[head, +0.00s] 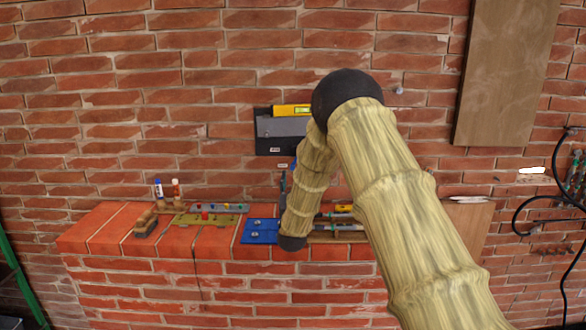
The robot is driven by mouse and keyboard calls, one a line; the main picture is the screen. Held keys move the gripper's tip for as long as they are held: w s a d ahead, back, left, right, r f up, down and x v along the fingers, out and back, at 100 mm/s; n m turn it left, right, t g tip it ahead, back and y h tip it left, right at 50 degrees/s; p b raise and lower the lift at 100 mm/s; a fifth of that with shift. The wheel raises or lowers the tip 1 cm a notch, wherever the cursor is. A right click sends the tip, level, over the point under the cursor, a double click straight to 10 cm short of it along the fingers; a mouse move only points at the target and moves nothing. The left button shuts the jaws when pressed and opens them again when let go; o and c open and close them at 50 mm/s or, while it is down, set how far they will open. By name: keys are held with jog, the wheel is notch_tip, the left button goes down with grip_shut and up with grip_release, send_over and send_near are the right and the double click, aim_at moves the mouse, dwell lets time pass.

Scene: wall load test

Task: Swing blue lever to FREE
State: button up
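A dark grey panel (272,130) is fixed to the brick wall behind my arm, with a small white label on its lower edge, too small to read. My arm covers its right part. A small bit of blue (293,165) shows just below the panel beside my arm; I cannot tell whether it is the blue lever. The lever's handle and its position are otherwise hidden. My arm bends at a black joint in front of the panel and comes down to a dark joint over the ledge. My gripper is not clearly visible, hidden behind or beyond my forearm.
A brick ledge (110,235) juts out below the panel. On it are a wooden block holder (158,215) with markers, a green strip (197,219) and a blue plate (260,231). A yellow level (292,110) tops the panel. Black cables (562,190) hang at right.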

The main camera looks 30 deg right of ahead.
aim_at(292, 168)
jog(key=shift+w+d+r+p, duration=0.25)
jog(key=shift+w+d, duration=0.45)
jog(key=shift+w, duration=0.6)
jog(key=shift+w+d+r+p, duration=0.1)
jog(key=shift+w+d+p, duration=0.2)
jog(key=shift+w+d, duration=0.75)
jog(key=shift+w+d+r+p, duration=0.25)
jog(key=shift+w+d, duration=0.1)
jog(key=shift+w, duration=1.25)
